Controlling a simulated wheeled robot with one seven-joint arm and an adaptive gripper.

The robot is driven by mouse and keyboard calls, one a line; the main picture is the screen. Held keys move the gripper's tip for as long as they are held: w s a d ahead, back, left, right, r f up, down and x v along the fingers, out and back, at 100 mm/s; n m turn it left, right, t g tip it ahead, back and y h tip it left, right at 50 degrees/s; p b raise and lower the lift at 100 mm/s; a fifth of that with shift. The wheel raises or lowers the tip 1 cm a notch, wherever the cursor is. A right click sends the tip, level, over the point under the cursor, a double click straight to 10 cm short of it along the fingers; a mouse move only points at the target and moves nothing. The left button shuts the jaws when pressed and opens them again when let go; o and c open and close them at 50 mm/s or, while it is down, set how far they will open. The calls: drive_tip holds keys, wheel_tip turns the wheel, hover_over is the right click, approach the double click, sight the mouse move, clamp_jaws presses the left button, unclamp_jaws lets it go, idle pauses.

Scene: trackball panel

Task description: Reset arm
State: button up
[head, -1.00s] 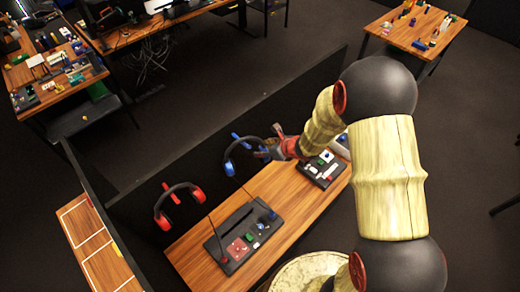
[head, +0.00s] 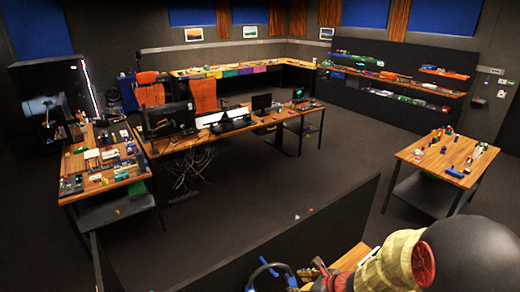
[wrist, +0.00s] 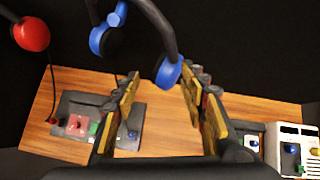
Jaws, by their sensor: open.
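My gripper (wrist: 158,90) is open in the wrist view, its two fingers apart with nothing held between them. A blue and black headset (wrist: 165,72) hangs on the dark partition just beyond the fingertips; its lower blue ear cup shows in the gap between them. I cannot tell whether a finger touches it. In the head view, my arm is at the bottom right, and the blue headset (head: 262,272) shows partly at the bottom edge. My gripper is mostly cut off there.
A black control panel with a red pad (wrist: 77,125) lies on the wooden desk (wrist: 40,118). A red headset (wrist: 31,34) hangs at the left. A white device (wrist: 290,148) sits at the right. Beyond the partition (head: 345,215) stand a side table (head: 415,155) and several cluttered desks.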

drive_tip(key=s+a+r+n+g+b, duration=0.1)
drive_tip(key=s+a+n+g+b, duration=0.1)
drive_tip(key=s+n, duration=0.5)
drive_tip(key=s+a+r+n+g+b, duration=0.2)
drive_tip(key=s+n+g+b, duration=0.1)
drive_tip(key=s+n, duration=0.35)
drive_tip(key=s+d+f+n+t+h+b, duration=0.1)
drive_tip(key=s+d+n+b, duration=0.3)
drive_tip(key=b, duration=0.6)
drive_tip(key=s+d+f+n+t+h+b, duration=0.1)
drive_tip(key=s+d+n+t+h+b, duration=0.1)
drive_tip(key=s+d+n+h+b, duration=0.2)
drive_tip(key=s+n+b, duration=0.3)
drive_tip(key=n+b, duration=0.2)
drive_tip(key=b, duration=0.2)
drive_tip(key=shift+s+d+f+t+h+b, duration=0.2)
drive_tip(key=shift+d+f+t+h+b, duration=0.1)
drive_tip(key=shift+d+t, duration=0.1)
